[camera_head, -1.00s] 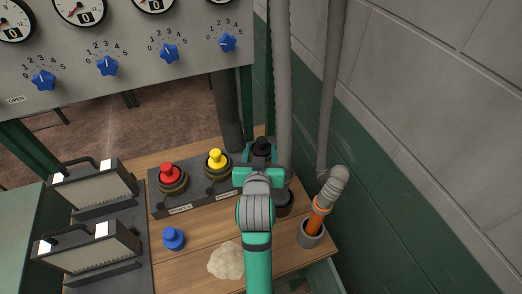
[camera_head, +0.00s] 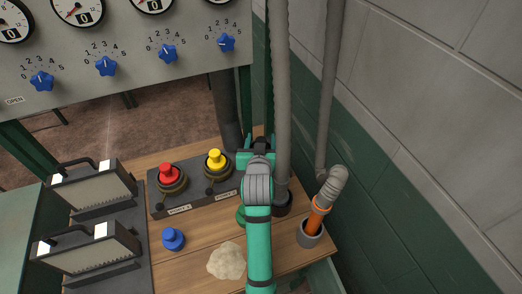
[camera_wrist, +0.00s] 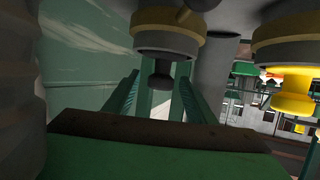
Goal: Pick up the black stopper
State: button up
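The black stopper (camera_wrist: 161,68) shows in the wrist view, upside down, in a brass-coloured ring at the top middle. In the head view my gripper and wrist cover most or all of it. My gripper (camera_head: 258,152) is at the right end of the dark stopper base. In the wrist view my gripper (camera_wrist: 157,100) has its two green fingers apart, one on each side of the stopper's knob. I cannot tell whether they touch it.
The yellow stopper (camera_head: 215,159) and red stopper (camera_head: 168,174) stand left on the same base (camera_head: 191,202). A blue stopper (camera_head: 173,239) and a pale lump (camera_head: 226,262) lie in front. Grey hoses (camera_head: 283,90) rise close to the right of my gripper, one ending at an orange-banded nozzle (camera_head: 318,210).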

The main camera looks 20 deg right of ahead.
grip_shut()
jog(key=shift+r, duration=0.15)
